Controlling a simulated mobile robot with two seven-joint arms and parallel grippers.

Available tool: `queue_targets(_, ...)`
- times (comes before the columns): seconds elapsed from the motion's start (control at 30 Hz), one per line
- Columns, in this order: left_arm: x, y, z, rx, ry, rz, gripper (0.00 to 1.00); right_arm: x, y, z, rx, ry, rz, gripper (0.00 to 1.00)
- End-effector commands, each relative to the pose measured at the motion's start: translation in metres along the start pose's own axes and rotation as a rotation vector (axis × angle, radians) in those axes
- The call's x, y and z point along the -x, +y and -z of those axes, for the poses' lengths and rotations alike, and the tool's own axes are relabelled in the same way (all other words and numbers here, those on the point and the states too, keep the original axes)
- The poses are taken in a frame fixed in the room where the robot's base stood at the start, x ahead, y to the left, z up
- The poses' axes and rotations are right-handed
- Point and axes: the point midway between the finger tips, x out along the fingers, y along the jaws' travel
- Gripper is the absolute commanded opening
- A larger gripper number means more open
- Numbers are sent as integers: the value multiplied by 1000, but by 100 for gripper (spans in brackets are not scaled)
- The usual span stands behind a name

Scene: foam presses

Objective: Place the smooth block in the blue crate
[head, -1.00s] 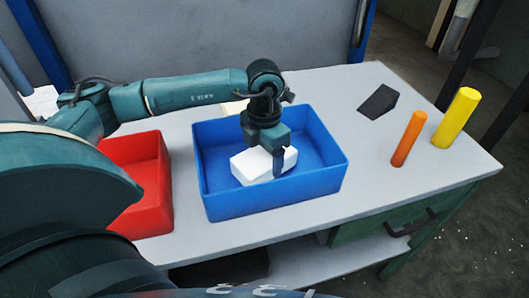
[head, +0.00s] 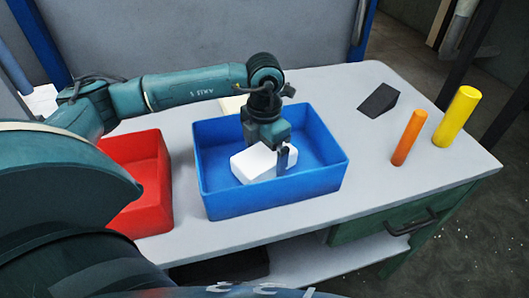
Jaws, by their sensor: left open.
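The blue crate (head: 275,197) stands near the middle of the table. A white block (head: 257,163) lies inside it, towards its left part, and its faces look smooth. My left gripper (head: 275,155) is over the crate with its fingers reaching down inside, at the block. It is open, with one finger seen in front of the block's right end. The other finger is hidden. Whether the gripper touches the block cannot be told. My right gripper is not in view.
A red crate (head: 150,205) stands left of the blue one, partly behind my arm. A dark wedge (head: 378,101), an orange cylinder (head: 409,138) and a yellow cylinder (head: 456,117) stand on the right. A pale object (head: 232,105) shows behind the blue crate. The table's front right is clear.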

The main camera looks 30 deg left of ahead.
Motion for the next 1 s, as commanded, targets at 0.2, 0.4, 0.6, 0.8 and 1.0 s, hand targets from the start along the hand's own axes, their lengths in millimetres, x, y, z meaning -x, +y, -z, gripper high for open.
queue_targets(0.2, 45, 0, -1, -1, -8, -2, 94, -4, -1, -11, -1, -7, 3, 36)
queue_targets(0.4, 86, 0, -1, -2, -6, 0, 94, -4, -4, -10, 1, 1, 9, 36)
queue_targets(0.6, 108, 0, 0, -1, -3, 0, 94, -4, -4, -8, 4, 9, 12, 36)
queue_targets(0.8, 112, 0, 0, 0, -1, 0, 94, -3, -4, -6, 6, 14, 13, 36)
queue_targets(1.0, 112, 0, 0, 0, -1, 0, 94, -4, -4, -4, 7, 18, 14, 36)
